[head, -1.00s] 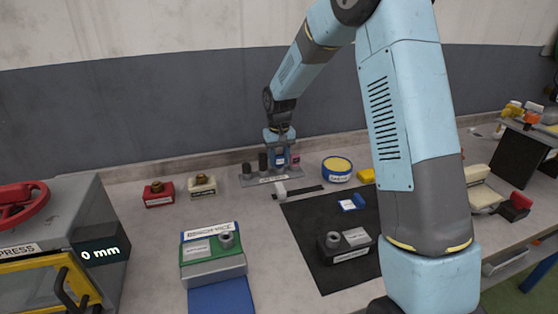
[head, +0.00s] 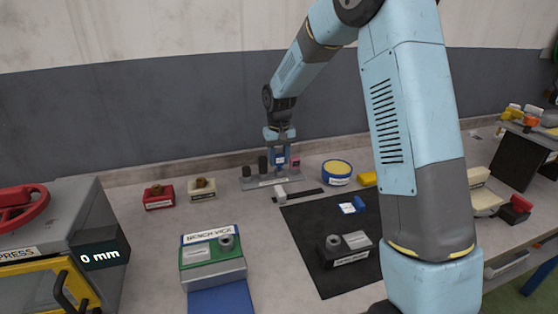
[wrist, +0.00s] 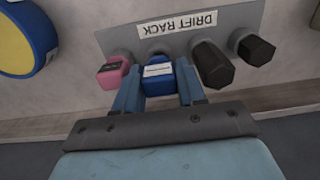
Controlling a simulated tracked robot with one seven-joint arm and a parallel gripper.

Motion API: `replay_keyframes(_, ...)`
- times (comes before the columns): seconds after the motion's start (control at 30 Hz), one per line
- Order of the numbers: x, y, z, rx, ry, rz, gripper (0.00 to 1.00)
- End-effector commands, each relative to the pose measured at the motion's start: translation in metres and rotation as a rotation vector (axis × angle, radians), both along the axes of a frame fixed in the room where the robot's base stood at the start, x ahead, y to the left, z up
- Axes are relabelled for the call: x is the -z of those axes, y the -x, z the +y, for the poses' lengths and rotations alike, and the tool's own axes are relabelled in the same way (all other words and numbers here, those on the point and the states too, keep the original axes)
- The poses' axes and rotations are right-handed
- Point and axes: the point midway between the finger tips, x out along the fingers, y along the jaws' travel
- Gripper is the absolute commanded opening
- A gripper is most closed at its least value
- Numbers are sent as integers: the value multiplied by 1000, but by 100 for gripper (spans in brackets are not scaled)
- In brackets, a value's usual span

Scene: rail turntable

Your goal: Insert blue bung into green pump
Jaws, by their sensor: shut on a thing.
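The blue bung (wrist: 158,76), with a white label, stands in the grey drift rack (wrist: 180,32) between a pink-topped piece and a black one. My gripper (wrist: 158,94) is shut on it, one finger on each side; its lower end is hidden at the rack. In the head view my gripper (head: 279,158) is small and far off, at the rack (head: 262,182) by the back wall. The green pump (head: 212,268) sits in the bench vice (head: 209,236) in the front middle, with a grey round socket (head: 226,242) on top.
A black mat (head: 305,235) holds a dark block (head: 345,255) and a small blue piece (head: 352,205). A blue-and-yellow round tin (head: 337,172) stands right of the rack. The press (head: 45,235) is front left.

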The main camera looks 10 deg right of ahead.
Motion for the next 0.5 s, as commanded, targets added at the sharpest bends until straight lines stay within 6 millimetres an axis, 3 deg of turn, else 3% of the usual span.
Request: replay_keyframes(0.5,-19,0,0,0,0,-1,3)
